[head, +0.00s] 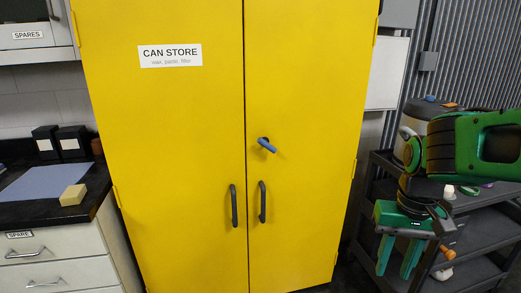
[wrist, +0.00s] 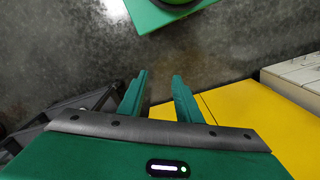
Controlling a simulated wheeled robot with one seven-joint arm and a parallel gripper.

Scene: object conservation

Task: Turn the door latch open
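A yellow two-door cabinet (head: 205,130) labelled "CAN STORE" stands in the middle of the head view with both doors shut. The latch (head: 267,145) is a short blue lever on a dark pivot on the right door, beside the seam. It tilts down to the right. My green gripper (head: 397,271) hangs to the right of the cabinet and lower than the latch, fingers pointing down, apart from it. In the wrist view, the two fingers (wrist: 159,76) are spread with nothing between them. The latch is not in the wrist view.
Two dark vertical pull handles (head: 234,206) (head: 262,202) sit below the latch. A dark shelf cart (head: 468,238) with small items stands at the right, behind my arm. A counter (head: 98,187) with drawers is at the left. Floor (wrist: 235,50) shows bare beneath the gripper.

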